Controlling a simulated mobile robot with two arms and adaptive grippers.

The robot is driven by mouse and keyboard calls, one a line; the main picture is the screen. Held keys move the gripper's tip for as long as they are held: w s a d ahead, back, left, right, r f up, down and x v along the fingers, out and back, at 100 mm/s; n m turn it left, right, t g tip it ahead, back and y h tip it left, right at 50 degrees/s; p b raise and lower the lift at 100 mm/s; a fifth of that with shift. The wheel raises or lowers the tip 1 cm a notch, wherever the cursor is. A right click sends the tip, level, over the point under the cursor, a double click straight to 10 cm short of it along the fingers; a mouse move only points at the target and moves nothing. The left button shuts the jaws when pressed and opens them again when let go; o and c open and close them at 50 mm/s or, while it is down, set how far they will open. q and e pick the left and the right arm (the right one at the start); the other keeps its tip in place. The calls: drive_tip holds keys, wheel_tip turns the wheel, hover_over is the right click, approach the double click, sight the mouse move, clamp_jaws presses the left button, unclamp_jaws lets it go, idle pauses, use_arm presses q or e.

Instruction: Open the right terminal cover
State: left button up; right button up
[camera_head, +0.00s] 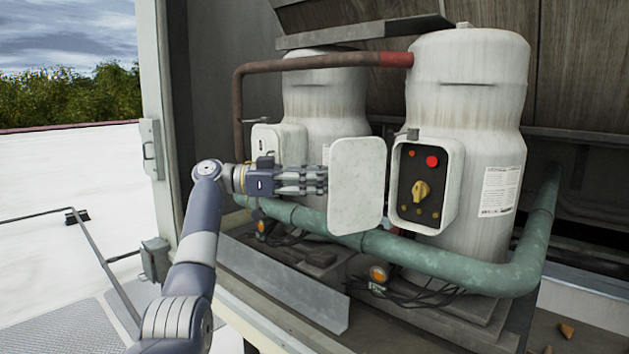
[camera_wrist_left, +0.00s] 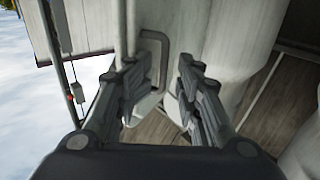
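The right terminal cover (camera_head: 356,186) is a pale, rounded rectangular panel. It stands swung out to the left of the right terminal box (camera_head: 451,176), whose inside shows a yellow knob (camera_head: 421,191) and red buttons. My left gripper (camera_head: 322,180) is at the left side of the cover, its fingertips close to or behind the cover's left edge; contact cannot be told. In the left wrist view the gripper's fingers (camera_wrist_left: 165,85) are spread apart with a gap between them and nothing clearly held. My right gripper is in neither view.
The left terminal box (camera_head: 279,144) sits on the rear white tank (camera_head: 325,100) behind my left gripper. A green pipe (camera_head: 440,262) runs below the boxes, and a rusty pipe (camera_head: 300,64) runs above. Loose cables lie under the tanks. Open roof is at the left.

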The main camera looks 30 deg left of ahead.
use_arm(q)
drive_tip(key=shift+w+d, duration=0.1)
drive_tip(key=v, duration=1.2)
